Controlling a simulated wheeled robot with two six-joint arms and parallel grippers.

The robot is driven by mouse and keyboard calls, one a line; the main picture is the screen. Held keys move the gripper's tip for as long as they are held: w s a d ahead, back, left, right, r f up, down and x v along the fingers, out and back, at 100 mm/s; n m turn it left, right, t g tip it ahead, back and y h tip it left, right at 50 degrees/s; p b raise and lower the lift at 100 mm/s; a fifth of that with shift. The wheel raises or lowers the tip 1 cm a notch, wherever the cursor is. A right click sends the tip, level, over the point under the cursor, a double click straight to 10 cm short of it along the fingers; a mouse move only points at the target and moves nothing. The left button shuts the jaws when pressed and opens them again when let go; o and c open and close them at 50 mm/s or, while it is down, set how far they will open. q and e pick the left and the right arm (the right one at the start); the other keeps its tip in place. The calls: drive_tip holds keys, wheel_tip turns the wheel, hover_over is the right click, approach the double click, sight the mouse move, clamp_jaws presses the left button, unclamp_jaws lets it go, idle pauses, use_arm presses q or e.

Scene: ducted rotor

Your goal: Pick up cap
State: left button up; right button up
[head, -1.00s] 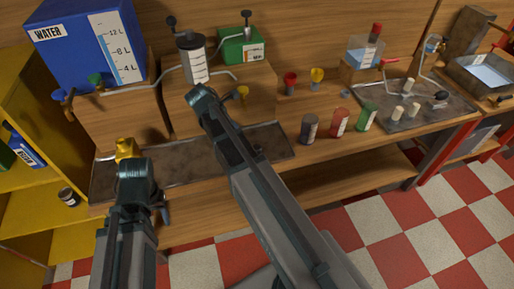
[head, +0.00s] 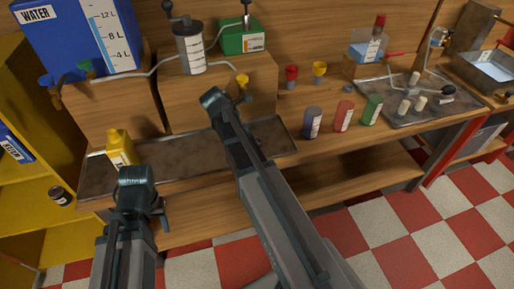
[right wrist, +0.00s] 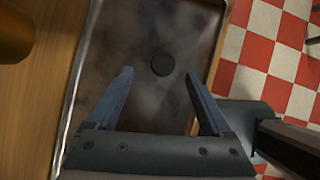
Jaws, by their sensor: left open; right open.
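In the head view the right arm covers part of the tray (head: 270,137), and I cannot make out the cap. My left gripper (head: 139,182) is open in front of the tray's left end, near a yellow bottle (head: 120,147).
Blue, red and green jars (head: 343,114) stand right of the tray. A blue water tank (head: 75,40) and a clear canister (head: 189,50) with pipes stand on wooden blocks behind. A second tray (head: 440,97) with white pegs lies at the right. Red and yellow funnels stand behind the jars.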

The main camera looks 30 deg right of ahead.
drive_tip(key=shift+s+b+x, duration=0.15)
drive_tip(key=shift+b+x, duration=0.9)
drive_tip(key=shift+x, duration=0.1)
drive_tip(key=shift+s+b+x, duration=0.1)
drive_tip(key=shift+b+x, duration=0.95)
drive_tip(key=shift+x, duration=0.05)
drive_tip(key=shift+d+f, duration=0.1)
drive_tip(key=shift+f, duration=0.3)
drive_tip(key=shift+r, duration=0.1)
clamp_jaws()
